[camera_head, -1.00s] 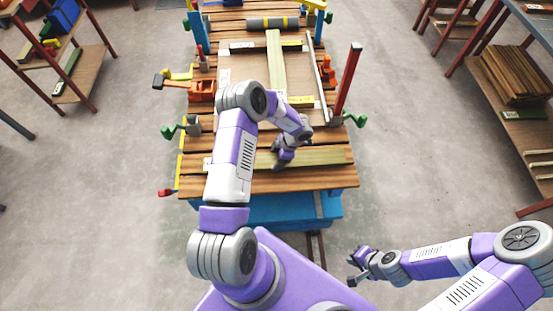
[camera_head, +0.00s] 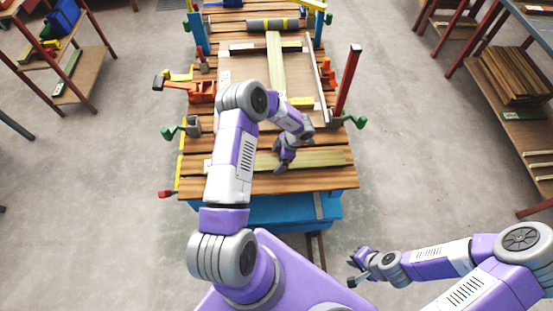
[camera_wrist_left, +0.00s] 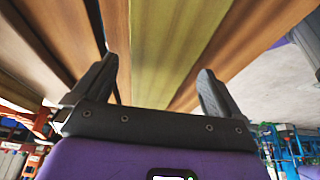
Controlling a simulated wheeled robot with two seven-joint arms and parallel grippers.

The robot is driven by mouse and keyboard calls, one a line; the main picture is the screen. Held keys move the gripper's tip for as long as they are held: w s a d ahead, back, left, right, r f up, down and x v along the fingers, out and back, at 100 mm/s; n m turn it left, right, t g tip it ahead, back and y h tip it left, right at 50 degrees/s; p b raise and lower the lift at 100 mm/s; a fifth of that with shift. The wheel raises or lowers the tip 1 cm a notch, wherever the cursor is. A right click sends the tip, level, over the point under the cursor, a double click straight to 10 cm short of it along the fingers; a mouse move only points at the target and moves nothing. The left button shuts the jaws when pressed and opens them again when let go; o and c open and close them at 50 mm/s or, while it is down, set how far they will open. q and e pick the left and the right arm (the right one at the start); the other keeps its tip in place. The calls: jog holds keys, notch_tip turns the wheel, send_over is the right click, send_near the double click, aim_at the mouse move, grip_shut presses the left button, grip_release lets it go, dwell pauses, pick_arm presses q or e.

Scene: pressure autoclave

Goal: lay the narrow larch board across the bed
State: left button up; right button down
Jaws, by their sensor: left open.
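A narrow greenish-yellow board (camera_head: 325,158) lies across the slatted wooden bed (camera_head: 230,183) near its front end. It also shows in the left wrist view (camera_wrist_left: 170,40), running between the fingers. My left gripper (camera_head: 283,165) is over this board and hides part of it. In the left wrist view my left gripper (camera_wrist_left: 150,92) is open, one finger on each side of the board; I cannot tell whether they touch it. Another greenish board (camera_head: 275,62) lies lengthwise farther back. My right gripper (camera_head: 354,269) is low at the right, away from the bed, with its fingers apart.
Orange clamps (camera_head: 201,91), green-handled clamps (camera_head: 351,121) and a red upright post (camera_head: 348,80) line the bed's edges. A grey roller with yellow bands (camera_head: 268,23) lies at the back. Shelves stand left (camera_head: 80,80) and right (camera_head: 525,130). Clear floor lies on both sides.

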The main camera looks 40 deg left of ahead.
pick_arm(q)
jog(key=p+v, duration=0.2)
jog(key=v, duration=0.8)
jog(key=f+m+t, duration=0.1)
jog(key=m, duration=0.1)
jog(key=f+m+t+y, duration=0.1)
jog(key=m+t, duration=0.1)
jog(key=w+f+m+t, duration=0.1)
jog(key=f+m+t, duration=0.1)
jog(key=m, duration=0.1)
jog(key=shift+w+d+y, duration=0.15)
jog(key=shift+d+y, duration=0.15)
jog(key=s+d+f+m+h, duration=0.1)
jog(key=d+m, duration=0.1)
jog(key=s+d+f+m+t+h, duration=0.1)
jog(key=d+m, duration=0.2)
jog(key=s+d+f+m+t+h, duration=0.1)
jog(key=d+m, duration=0.1)
jog(key=shift+s+d+f+h, duration=0.1)
jog(key=shift+s+d+h, duration=0.1)
jog(key=shift+d+h, duration=0.15)
jog(key=s+d+m+g+h, duration=0.1)
jog(key=s+d+m, duration=0.3)
jog(key=s, duration=0.4)
jog(key=s+d+m+g+h, duration=0.2)
jog(key=s+d+m+h, duration=0.2)
jog(key=s+d, duration=0.3)
jog(key=shift+s+f+m+g+h, duration=0.35)
jog(key=shift+s+m, duration=0.35)
jog(key=shift+s, duration=0.15)
